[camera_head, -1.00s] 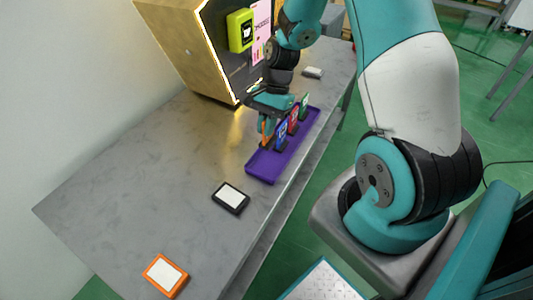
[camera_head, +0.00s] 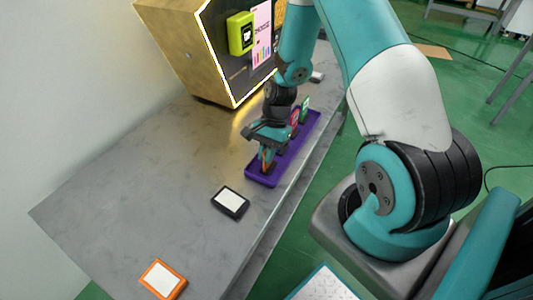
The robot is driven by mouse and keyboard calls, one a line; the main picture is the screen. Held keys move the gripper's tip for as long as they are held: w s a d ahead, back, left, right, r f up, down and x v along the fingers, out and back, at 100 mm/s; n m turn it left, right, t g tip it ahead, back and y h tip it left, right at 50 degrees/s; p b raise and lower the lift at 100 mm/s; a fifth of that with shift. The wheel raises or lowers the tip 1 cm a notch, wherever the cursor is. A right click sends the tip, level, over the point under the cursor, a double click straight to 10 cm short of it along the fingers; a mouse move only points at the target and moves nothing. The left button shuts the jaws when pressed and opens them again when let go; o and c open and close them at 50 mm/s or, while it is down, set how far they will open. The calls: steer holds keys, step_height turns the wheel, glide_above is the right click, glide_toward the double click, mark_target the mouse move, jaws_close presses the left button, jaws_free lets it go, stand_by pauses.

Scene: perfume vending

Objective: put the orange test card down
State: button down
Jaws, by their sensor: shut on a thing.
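My gripper (camera_head: 266,160) is shut on the orange test card (camera_head: 264,163), a thin upright orange sliver mostly hidden by the fingers. It is over the near end of a long purple tray (camera_head: 262,180). I cannot tell whether the card touches the tray. A red card (camera_head: 294,117) and a green card (camera_head: 305,106) stand upright in the tray beyond the gripper. An orange-framed white pad (camera_head: 162,279) lies on the table at the lower left.
A black-framed white pad (camera_head: 230,202) lies on the grey table (camera_head: 130,195) left of the tray. A wooden-sided machine (camera_head: 188,50) with a lime-green device (camera_head: 241,33) stands at the back. Another small pad (camera_head: 317,77) lies at the far end. The table's left half is mostly clear.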

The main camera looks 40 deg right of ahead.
steer(key=c, duration=1.2)
jaws_free()
steer(key=shift+c, duration=0.2)
steer(key=shift+r, duration=0.1)
steer(key=p+v, duration=0.1)
steer(key=v, duration=1)
steer(key=a+r+n, duration=0.5)
steer(key=a+r, duration=0.2)
steer(key=r, duration=0.1)
steer(key=s+a+r+n, duration=0.6)
steer(key=s+a+n, duration=0.2)
steer(key=s+a+r+n+t, duration=0.1)
steer(key=s+a+r+n, duration=0.5)
steer(key=s+a+n, duration=0.2)
steer(key=shift+s+a+t, duration=0.3)
steer(key=shift+s+a, duration=0.25)
steer(key=shift+s, duration=0.2)
steer(key=shift+r, duration=0.1)
